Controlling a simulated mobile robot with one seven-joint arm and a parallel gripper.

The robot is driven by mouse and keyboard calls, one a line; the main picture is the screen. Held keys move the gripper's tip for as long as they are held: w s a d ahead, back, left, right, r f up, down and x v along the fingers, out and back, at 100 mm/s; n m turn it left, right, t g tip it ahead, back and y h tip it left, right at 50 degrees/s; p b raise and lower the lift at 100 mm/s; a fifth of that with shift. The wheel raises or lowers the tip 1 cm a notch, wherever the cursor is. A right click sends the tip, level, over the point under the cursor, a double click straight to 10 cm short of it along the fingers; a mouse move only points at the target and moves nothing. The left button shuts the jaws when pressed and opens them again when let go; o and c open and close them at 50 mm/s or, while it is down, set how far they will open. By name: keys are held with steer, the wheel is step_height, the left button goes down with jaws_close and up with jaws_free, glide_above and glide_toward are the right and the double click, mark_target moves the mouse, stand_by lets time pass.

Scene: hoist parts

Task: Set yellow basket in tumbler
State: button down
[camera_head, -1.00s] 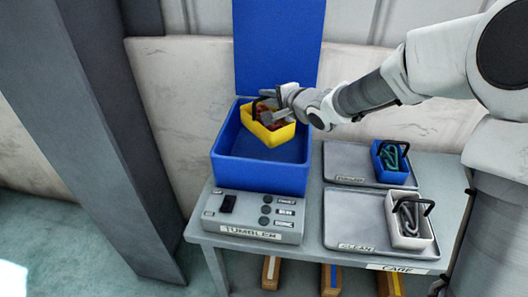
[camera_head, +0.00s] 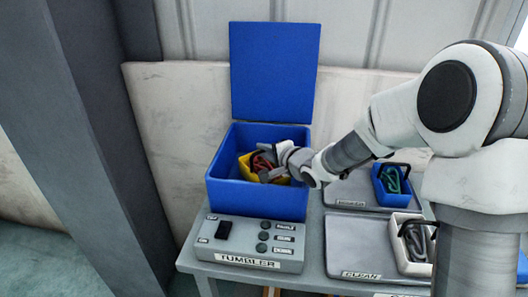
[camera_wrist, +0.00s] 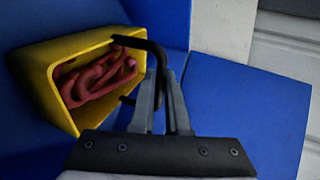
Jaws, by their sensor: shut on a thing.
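The yellow basket (camera_head: 247,168) is inside the blue tumbler box (camera_head: 222,192), whose lid (camera_head: 273,70) stands open at the back. It holds red hook-like parts (camera_head: 266,160), which also show in the wrist view (camera_wrist: 98,78). My gripper (camera_head: 270,174) reaches into the tumbler from the right. In the wrist view my gripper (camera_wrist: 160,75) is shut on the black handle (camera_wrist: 145,45) of the yellow basket (camera_wrist: 45,75). Whether the basket touches the tumbler floor is hidden.
A grey control box labelled TUMBLER (camera_head: 245,242) stands in front of the tumbler. To the right, a blue basket (camera_head: 391,184) with green parts and a white basket (camera_head: 412,243) with grey parts sit on grey trays. My arm passes above the rear tray.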

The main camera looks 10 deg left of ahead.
steer(key=c, duration=1.3)
jaws_free()
steer(key=shift+f, duration=0.15)
steer(key=o, duration=0.4)
